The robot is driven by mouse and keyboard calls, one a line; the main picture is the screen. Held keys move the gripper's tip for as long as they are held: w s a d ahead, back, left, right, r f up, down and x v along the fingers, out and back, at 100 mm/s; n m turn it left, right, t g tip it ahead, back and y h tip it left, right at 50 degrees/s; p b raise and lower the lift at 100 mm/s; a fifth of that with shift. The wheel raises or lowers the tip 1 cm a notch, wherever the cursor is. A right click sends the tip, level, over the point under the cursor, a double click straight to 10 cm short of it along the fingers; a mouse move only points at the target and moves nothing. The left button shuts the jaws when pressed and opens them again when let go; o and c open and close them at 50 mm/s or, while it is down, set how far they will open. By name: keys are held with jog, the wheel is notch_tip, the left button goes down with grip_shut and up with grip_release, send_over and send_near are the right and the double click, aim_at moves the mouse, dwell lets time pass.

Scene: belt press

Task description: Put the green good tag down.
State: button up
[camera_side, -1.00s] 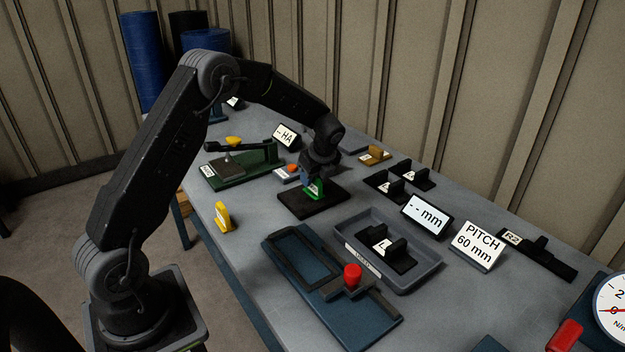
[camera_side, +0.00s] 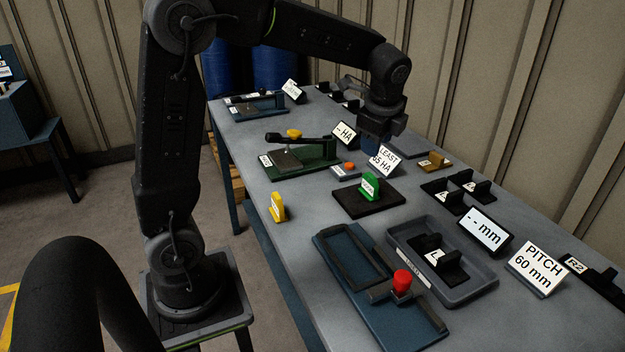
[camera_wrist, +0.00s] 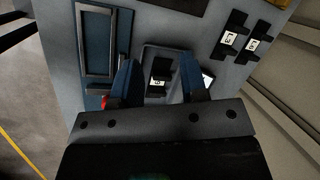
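The green good tag (camera_side: 370,186) stands upright on the black mat (camera_side: 352,206) in the side view, with nothing holding it. My gripper (camera_side: 374,150) is above and behind it, apart from it, in front of the wall side of the table. In the wrist view my gripper (camera_wrist: 158,72) shows two blue fingers spread wide, with nothing held between them. I cannot make out the green tag in the wrist view.
A yellow tag (camera_side: 277,207) stands near the table's left edge. A green press (camera_side: 318,161) and a LEAST 35 HA sign (camera_side: 384,161) are close to my gripper. A grey tray (camera_side: 482,285) and a blue fixture (camera_side: 345,250) lie in front of the mat.

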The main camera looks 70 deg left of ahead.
jog(key=s+d+n+t+h, duration=0.1)
jog(key=s+d+n, duration=0.2)
jog(key=s, duration=0.4)
jog(key=s+d+r+n+t+h, duration=0.1)
jog(key=s+d+n, duration=0.3)
jog(key=s, duration=0.3)
jog(key=s+d+n+t+h, duration=0.1)
jog(key=s+d+n, duration=0.2)
jog(key=s+n, duration=0.2)
jog(key=shift+s+d+r+n+t, duration=0.15)
jog(key=shift+s+d+n+t, duration=0.2)
jog(key=shift+s, duration=0.8)
